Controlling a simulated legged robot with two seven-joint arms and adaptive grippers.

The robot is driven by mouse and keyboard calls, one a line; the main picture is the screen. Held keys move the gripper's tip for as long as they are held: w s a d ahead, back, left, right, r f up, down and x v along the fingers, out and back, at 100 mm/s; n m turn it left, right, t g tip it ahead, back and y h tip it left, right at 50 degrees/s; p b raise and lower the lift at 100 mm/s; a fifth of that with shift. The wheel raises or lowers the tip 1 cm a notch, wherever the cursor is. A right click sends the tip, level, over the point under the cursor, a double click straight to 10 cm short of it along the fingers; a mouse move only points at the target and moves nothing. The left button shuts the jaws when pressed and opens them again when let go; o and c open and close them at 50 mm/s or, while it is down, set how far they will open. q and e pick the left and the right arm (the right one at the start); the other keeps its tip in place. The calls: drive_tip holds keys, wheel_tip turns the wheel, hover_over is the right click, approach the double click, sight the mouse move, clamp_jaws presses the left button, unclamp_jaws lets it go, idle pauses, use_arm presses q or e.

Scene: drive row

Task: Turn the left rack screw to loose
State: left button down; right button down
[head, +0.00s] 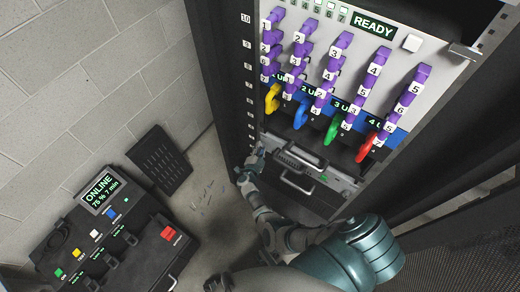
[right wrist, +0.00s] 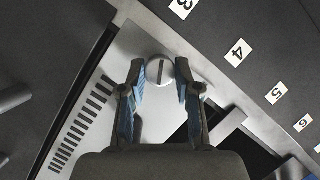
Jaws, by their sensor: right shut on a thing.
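The left rack screw (right wrist: 159,71) is a round, pale metal head with a dark slot, set in a light metal plate. In the right wrist view its slot runs nearly up and down the picture. My right gripper (right wrist: 160,80) has one finger on each side of the screw head and is shut on it. In the head view my right gripper (head: 258,153) is at the left end of the lowest drive unit (head: 310,170), and it hides the screw there. A dark part at the bottom edge may be my left gripper (head: 218,283); its fingers are not clear.
Purple numbered drive handles with yellow, blue, green and red hooks (head: 365,147) hang above the unit. A READY display (head: 373,26) is at the top. A black power box (head: 110,240) reading ONLINE stands on the floor at left. Dark rack posts (head: 225,80) flank the unit.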

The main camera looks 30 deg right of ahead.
drive_tip(key=c, duration=1)
unclamp_jaws()
drive_tip(key=shift+a+f, duration=0.2)
drive_tip(key=shift+o, duration=1)
drive_tip(key=shift+w+d, duration=0.1)
drive_tip(key=shift+r, duration=0.1)
